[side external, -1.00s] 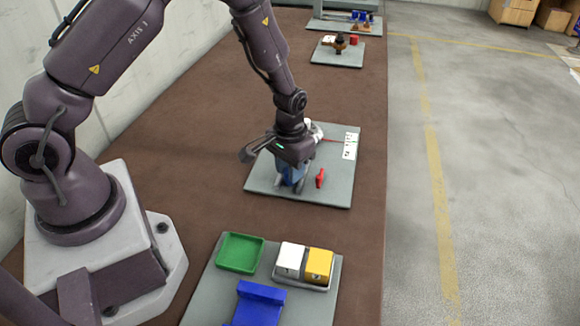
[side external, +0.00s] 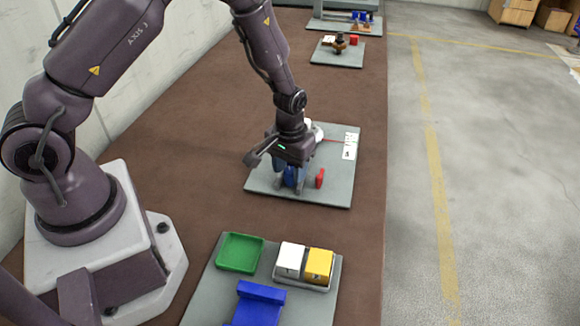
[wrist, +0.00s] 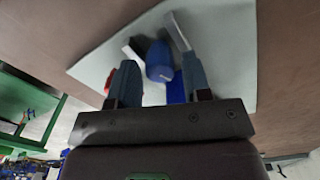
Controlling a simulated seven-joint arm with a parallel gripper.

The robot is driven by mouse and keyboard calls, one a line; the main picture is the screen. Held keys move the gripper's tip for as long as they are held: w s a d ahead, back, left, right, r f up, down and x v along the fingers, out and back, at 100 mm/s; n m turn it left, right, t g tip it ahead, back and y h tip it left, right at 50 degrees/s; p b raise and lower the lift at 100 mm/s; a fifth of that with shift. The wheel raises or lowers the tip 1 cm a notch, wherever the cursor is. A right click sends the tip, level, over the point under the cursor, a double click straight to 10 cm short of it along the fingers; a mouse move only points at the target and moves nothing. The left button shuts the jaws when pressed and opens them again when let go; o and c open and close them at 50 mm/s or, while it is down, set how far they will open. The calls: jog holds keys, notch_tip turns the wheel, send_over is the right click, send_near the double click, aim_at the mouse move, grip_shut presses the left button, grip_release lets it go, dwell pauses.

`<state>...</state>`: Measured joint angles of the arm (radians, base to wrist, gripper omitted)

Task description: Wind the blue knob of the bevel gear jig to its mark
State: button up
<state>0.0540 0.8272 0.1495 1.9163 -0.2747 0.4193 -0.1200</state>
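The blue knob (wrist: 159,62) shows between the two fingers of my gripper (wrist: 160,70) in the wrist view. The fingers stand apart, with a gap showing on the knob's left side; whether the right finger touches it I cannot tell. In the side view my gripper (side external: 289,183) points down over the grey plate of the jig (side external: 335,190), with blue (side external: 290,175) showing between the fingers. A red part (side external: 320,178) stands just right of the gripper. A white marked card (side external: 350,146) lies at the plate's right. The bevel gears and the mark are not clearly visible.
Nearer the camera, another plate holds a green tray (side external: 240,253), a white block (side external: 290,258), a yellow block (side external: 319,264) and a blue part (side external: 257,303). Farther back stand more plates with small parts (side external: 340,45). Brown table between the plates is clear.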

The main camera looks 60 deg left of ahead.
aim_at(290, 170)
jog(key=shift+o, duration=0.5)
notch_tip(290, 170, up, 13)
dwell(0.4)
jog(key=s+d+r+m+t, duration=0.2)
jog(key=s+r+m+t, duration=0.2)
jog(key=s+r, duration=1.4)
jog(key=shift+s+d+m+t, duration=0.2)
jog(key=shift+d+m+t, duration=0.2)
jog(key=shift+t, duration=0.4)
